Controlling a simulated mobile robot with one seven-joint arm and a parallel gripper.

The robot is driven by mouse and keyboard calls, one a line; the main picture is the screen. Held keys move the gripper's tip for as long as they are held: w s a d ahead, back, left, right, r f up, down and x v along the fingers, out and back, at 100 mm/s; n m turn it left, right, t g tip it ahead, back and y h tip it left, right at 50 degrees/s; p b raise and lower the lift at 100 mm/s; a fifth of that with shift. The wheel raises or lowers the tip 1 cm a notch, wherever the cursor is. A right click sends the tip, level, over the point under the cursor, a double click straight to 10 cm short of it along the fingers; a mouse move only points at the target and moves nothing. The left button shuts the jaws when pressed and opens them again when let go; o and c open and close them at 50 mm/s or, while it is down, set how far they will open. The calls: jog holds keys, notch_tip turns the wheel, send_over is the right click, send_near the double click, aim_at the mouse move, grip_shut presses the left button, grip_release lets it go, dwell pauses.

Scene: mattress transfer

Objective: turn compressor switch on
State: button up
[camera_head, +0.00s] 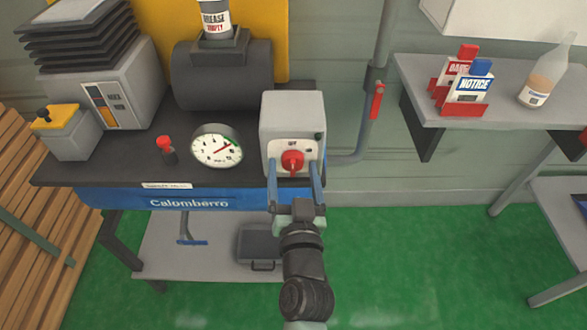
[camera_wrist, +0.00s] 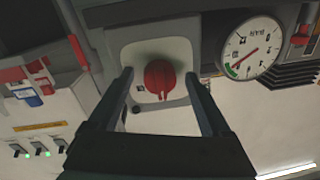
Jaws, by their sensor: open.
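The compressor switch is a red rotary knob (camera_head: 292,161) on the front of a light grey box (camera_head: 292,112) at the right end of the dark bench. In the wrist view the red knob (camera_wrist: 160,79) sits on a pale plate, between and beyond the fingertips. My gripper (camera_head: 295,172) is open, with one blue-grey finger on each side of the knob in the head view. It also shows in the wrist view (camera_wrist: 162,88). I cannot tell whether the fingers touch the knob. The lettering around the knob is too small to read.
A round gauge (camera_head: 217,146) and a small red-topped valve (camera_head: 165,148) stand left of the box. A pipe with a red handle (camera_head: 376,100) runs at its right. A shelf (camera_head: 420,92) holds signs and a bottle. Green floor (camera_head: 400,270) lies open at lower right.

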grip_shut()
dwell(0.4)
jog(key=shift+m, duration=0.4)
jog(key=m, duration=0.5)
jog(key=shift+a, duration=0.1)
jog(key=m, duration=0.6)
jog(key=shift+a+r+t+h, duration=0.1)
jog(key=shift+t+h, duration=0.2)
jog(key=shift+t, duration=0.1)
jog(key=shift+m, duration=0.4)
grip_release()
